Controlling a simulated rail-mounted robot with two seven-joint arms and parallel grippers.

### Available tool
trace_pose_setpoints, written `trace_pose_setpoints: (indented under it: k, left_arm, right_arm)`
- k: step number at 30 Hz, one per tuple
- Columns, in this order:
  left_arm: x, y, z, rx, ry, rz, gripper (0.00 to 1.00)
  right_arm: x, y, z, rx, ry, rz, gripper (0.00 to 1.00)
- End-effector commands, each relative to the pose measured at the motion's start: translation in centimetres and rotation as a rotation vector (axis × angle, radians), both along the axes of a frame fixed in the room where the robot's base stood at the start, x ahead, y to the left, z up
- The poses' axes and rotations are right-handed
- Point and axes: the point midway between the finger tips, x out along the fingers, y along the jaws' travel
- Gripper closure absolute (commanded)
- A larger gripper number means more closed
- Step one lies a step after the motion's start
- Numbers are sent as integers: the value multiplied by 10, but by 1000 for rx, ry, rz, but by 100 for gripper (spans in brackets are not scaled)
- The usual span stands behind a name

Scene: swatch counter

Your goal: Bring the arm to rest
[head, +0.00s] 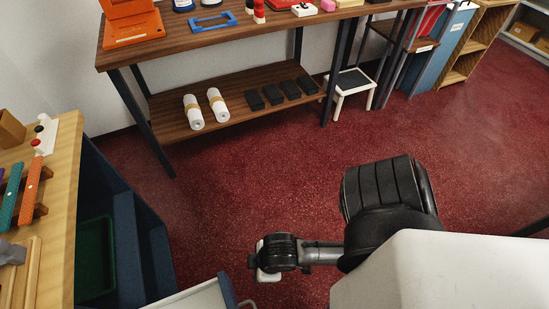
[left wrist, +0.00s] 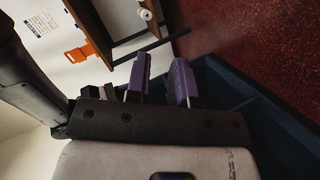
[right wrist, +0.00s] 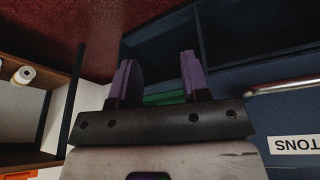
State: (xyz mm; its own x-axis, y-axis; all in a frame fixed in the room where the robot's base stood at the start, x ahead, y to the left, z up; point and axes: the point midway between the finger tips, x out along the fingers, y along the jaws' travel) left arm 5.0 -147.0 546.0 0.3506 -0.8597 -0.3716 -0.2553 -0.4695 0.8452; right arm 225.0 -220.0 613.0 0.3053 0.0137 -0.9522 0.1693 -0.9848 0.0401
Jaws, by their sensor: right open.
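My left gripper (left wrist: 161,62) shows in the left wrist view with its two purple fingers apart and nothing between them. Dark blue panels and red floor lie beyond it. My right gripper (right wrist: 158,60) shows in the right wrist view with its purple fingers wide apart and empty. Dark blue open compartments and something green lie behind its fingers. In the head view one of my arms reaches in from the lower right, over the red floor. I cannot make out its fingers there. My left arm does not show in the head view.
A dark wooden table (head: 240,32) with a lower shelf (head: 238,106) stands at the back. A white step stool (head: 351,85) is beside it. A wooden counter (head: 62,170) and dark blue cabinet (head: 127,235) are at left. A metal handle (right wrist: 285,88) shows at right. Mid-floor is clear.

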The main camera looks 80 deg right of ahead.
Motion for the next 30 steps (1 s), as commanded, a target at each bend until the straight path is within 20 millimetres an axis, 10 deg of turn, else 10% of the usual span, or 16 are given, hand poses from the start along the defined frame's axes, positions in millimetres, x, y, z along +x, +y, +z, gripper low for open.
trace_pose_setpoints:
  k: [8,14,21,30]
  left_arm:
    - [17,48,-17,345,27,-341,78]
    - [61,134,4,656,94,-461,78]
    - [139,265,99,980,181,-293,78]
    - [211,366,243,1113,116,47,78]
  right_arm:
    - [0,0,3,2,0,-2,57]
    - [0,2,25,7,1,-4,57]
    - [0,3,82,9,0,-6,57]
    - [0,3,179,11,-1,-7,57]
